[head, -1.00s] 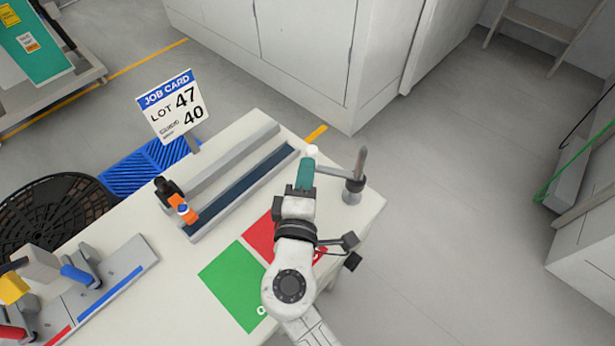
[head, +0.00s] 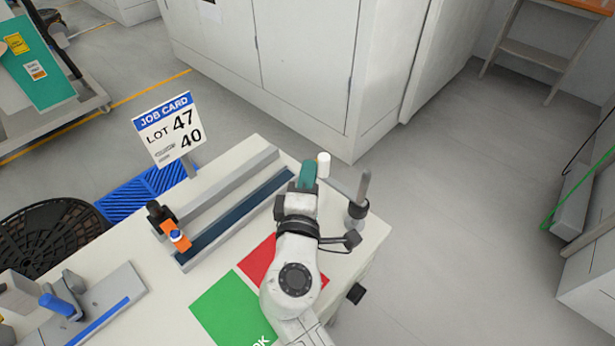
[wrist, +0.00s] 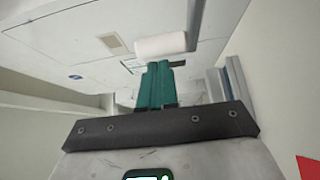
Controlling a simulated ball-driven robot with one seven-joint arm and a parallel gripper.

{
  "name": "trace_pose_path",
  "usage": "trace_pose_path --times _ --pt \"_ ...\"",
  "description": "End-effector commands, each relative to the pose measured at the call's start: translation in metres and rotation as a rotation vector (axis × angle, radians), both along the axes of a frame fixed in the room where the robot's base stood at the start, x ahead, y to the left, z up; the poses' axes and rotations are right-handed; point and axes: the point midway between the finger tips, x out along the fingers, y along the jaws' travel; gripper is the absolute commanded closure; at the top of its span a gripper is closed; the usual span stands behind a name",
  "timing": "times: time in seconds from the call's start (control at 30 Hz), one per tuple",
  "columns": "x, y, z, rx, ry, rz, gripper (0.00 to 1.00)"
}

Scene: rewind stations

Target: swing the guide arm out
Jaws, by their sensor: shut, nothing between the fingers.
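The guide arm (head: 342,193) is a thin grey bar on an upright grey post (head: 358,205) at the table's far right corner. A white roller (head: 323,165) stands at its free end. My gripper (head: 308,170) has teal fingers, shut and empty, just left of the roller. In the wrist view the fingers (wrist: 157,84) point at the white roller (wrist: 160,46), which lies just beyond their tips. The grey bar (wrist: 195,22) shows at the roller's right end. I cannot tell whether the fingers touch the roller.
A long dark-blue channel (head: 235,218) lies left of my gripper, with an orange and black clamp (head: 174,234) at its near end. Red (head: 258,262) and green (head: 228,312) patches lie beside my arm. A job card (head: 170,130) stands behind. Floor is open to the right.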

Motion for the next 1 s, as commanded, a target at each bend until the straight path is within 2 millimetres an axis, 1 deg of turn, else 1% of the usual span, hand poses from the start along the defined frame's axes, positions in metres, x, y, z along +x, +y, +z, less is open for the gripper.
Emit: trace_pose_path --times 0.4,0.53,0.67,0.9,1.0 --pt "0.0 -0.001 0.0 0.0 0.0 -0.002 1.0" --pt "-0.007 -0.001 -0.001 -0.001 0.0 -0.001 1.0" --pt "-0.026 0.0 -0.001 -0.001 0.001 -0.001 1.0" --pt "-0.073 0.003 -0.002 -0.001 0.001 0.002 1.0" --pt "-0.088 0.004 -0.001 0.0 0.001 0.001 1.0"
